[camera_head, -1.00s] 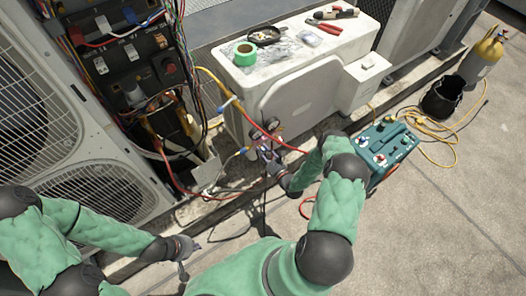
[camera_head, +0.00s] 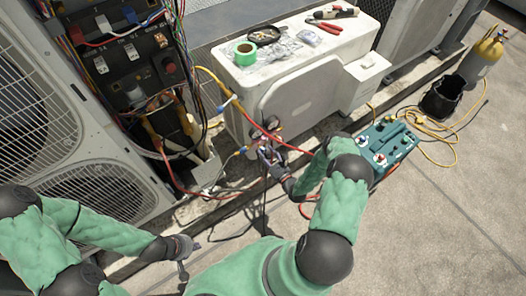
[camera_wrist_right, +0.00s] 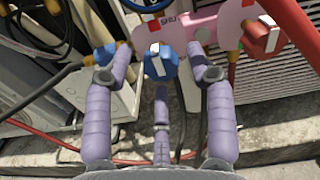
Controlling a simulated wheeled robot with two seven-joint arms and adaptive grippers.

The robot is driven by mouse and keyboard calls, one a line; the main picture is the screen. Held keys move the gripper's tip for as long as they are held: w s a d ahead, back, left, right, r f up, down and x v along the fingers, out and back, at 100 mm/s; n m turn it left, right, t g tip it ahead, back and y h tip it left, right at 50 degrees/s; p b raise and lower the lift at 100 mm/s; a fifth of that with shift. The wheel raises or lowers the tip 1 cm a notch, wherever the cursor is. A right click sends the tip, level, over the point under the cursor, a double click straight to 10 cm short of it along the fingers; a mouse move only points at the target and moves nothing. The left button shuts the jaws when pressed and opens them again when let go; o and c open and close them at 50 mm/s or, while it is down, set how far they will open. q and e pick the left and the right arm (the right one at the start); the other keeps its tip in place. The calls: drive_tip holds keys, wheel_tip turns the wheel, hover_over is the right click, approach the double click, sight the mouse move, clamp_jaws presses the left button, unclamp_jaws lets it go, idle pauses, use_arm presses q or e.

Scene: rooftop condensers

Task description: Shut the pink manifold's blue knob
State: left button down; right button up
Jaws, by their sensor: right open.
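The pink manifold (camera_wrist_right: 190,28) shows at the top of the right wrist view. Its blue knob (camera_wrist_right: 160,62), with a white bar across its face, is below the pink body. A red knob (camera_wrist_right: 262,38) is at its right. My right gripper (camera_wrist_right: 162,65) is open, with a purple finger on each side of the blue knob; I cannot tell whether they touch it. In the head view my right gripper (camera_head: 268,158) is at the gauges (camera_head: 271,124) in front of the white condenser, and the knob is hard to make out. My left gripper (camera_head: 188,262) is low at the left; its fingers are too small to read.
Red and yellow hoses (camera_head: 272,136) run by the manifold. An open electrical panel (camera_head: 135,60) with loose wires stands at the left. Tools and green tape (camera_head: 244,53) lie on the white condenser (camera_head: 300,90). A teal machine (camera_head: 385,148) stands on the ground at right.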

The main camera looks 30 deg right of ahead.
drive_tip(key=s, duration=0.9)
drive_tip(key=shift+s+d, duration=0.3)
drive_tip(key=shift+d, duration=0.05)
drive_tip(key=w+a+r+n+g+y+p, duration=0.2)
drive_tip(key=w+a+n+g+p, duration=0.2)
drive_tip(key=a+n+g, duration=0.65)
drive_tip(key=s+a+r+n+g+p, duration=0.1)
drive_tip(key=s+a+r+n+g, duration=0.2)
drive_tip(key=s+a+r+n, duration=0.2)
drive_tip(key=s+a+r+n+g+p, duration=0.2)
drive_tip(key=s+a+r+n+g, duration=0.2)
drive_tip(key=s+a+n, duration=0.4)
drive_tip(key=s+r+n, duration=0.1)
drive_tip(key=s+n, duration=0.2)
drive_tip(key=n, duration=0.3)
drive_tip(key=shift+s, duration=0.35)
